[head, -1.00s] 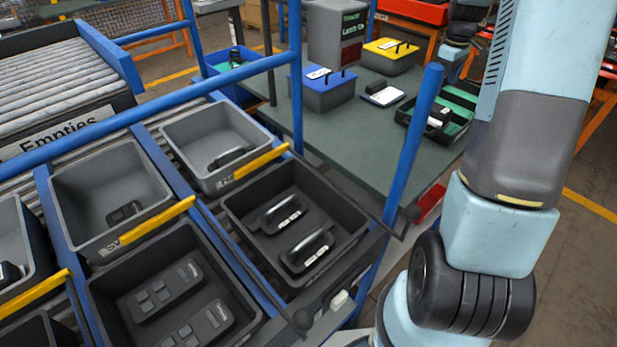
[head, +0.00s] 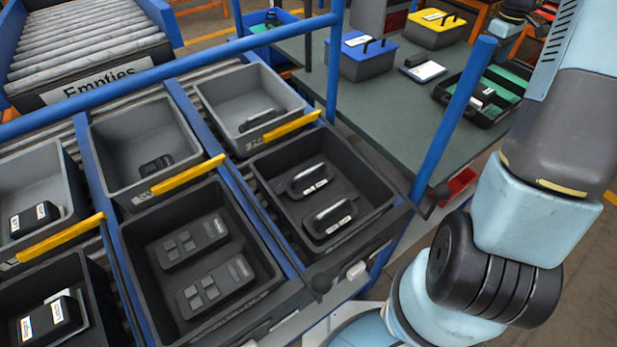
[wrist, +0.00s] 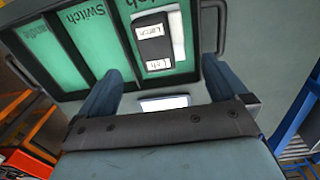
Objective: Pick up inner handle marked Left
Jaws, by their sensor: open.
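Two black handles with white labels lie side by side in the black front bin (head: 375,222) in the head view: a far handle (head: 308,177) and a near handle (head: 330,215). Their label words are too small to read. Another dark handle (head: 262,118) lies in the grey bin (head: 228,84) behind. My gripper (wrist: 162,68) is open in the wrist view, above a tray with green compartments (wrist: 65,52) lettered Handle, Switch and a partly hidden word. A black labelled part (wrist: 153,42) lies in one compartment, beyond the fingers. Nothing shows gripped.
The same tray (head: 452,98) stands on the green-topped table (head: 385,125). Blue posts (head: 452,115) and a blue rail stand between table and bins. Switch panels (head: 190,243) lie in the neighbouring black bin. A blue-lidded box (head: 362,58) and yellow-lidded box (head: 436,28) stand behind.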

